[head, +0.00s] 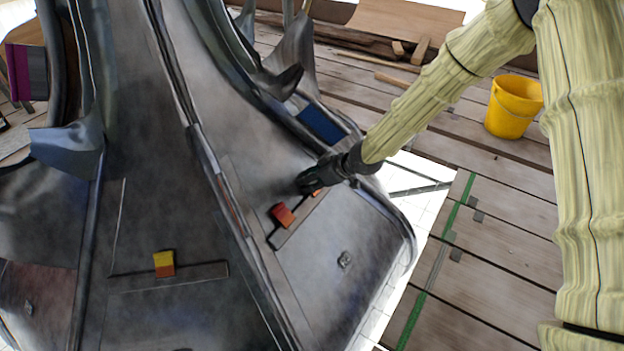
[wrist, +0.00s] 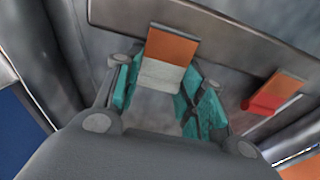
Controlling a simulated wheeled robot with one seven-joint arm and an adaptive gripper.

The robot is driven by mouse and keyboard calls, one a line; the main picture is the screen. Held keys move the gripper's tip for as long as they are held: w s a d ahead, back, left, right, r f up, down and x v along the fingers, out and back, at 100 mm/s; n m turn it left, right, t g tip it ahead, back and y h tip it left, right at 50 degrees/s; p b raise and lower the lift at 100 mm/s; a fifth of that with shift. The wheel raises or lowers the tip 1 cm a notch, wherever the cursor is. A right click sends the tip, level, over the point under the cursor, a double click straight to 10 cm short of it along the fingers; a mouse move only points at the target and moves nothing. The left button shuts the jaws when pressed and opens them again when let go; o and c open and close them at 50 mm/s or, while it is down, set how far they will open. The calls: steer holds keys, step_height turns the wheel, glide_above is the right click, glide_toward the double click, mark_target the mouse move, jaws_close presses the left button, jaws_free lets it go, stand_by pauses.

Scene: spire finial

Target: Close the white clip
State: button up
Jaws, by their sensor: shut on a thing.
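The white clip (wrist: 160,75) sits on a raised strip of the grey metal spire. In the wrist view its orange part is above and its white part below, between my fingers. My gripper (wrist: 156,92) has its teal finger pads on both sides of it and is shut on it. In the head view my gripper (head: 309,184) reaches down to the right panel of the spire. Only a small orange bit (head: 317,192) shows beside it there, and the white part is hidden.
A red and orange clip (head: 283,215) sits on the same strip, and also shows in the wrist view (wrist: 272,93). A yellow and orange clip (head: 164,263) is on the left panel. A blue patch (head: 321,125) lies above my gripper. A yellow bucket (head: 513,107) stands on the planks.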

steer(key=p, duration=0.3)
steer(key=shift+r, duration=0.2)
steer(key=shift+f+p, duration=0.25)
steer(key=shift+p, duration=0.25)
steer(key=o, duration=1)
steer(key=v, duration=1.1)
steer(key=shift+d+r, duration=0.1)
steer(key=shift+r, duration=0.4)
